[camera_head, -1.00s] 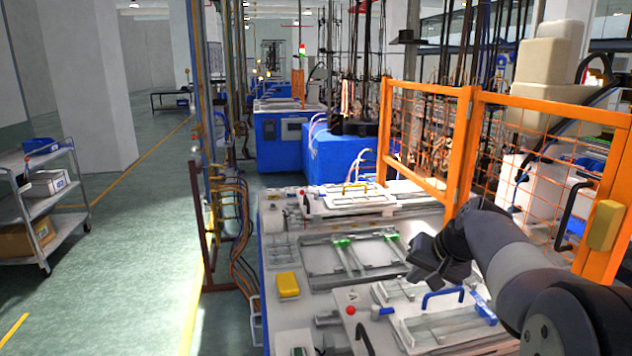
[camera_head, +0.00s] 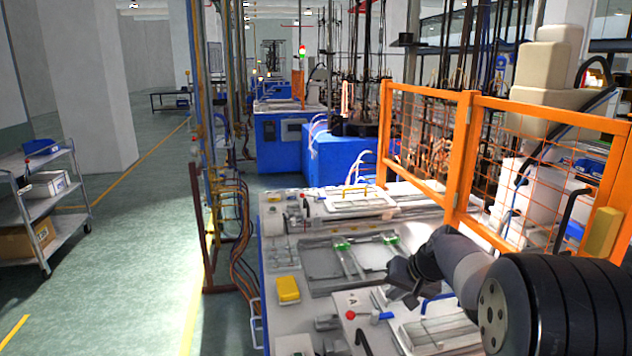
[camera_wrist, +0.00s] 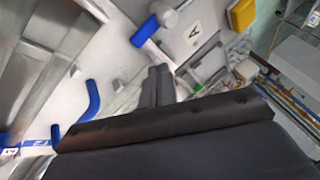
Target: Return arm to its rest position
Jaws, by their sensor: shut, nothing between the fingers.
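My gripper (camera_head: 400,277) is above the right part of the white workbench (camera_head: 283,258) in the head view, with my dark arm reaching in from the lower right. It is shut and empty. In the wrist view its dark fingers (camera_wrist: 157,87) stand together over the bench, beside a blue handle (camera_wrist: 91,99) and a blue-tipped knob (camera_wrist: 146,31). The fingers look clear of both parts. The bench carries a fixture with green clips (camera_head: 342,244) and a near fixture partly hidden by my arm.
An orange mesh guard (camera_head: 459,160) stands along the right of the bench. A yellow box (camera_head: 288,289) sits on the bench's left side. Pipes and cables (camera_head: 240,215) run beside the bench. A shelf cart (camera_head: 55,203) stands at far left. The green floor between is clear.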

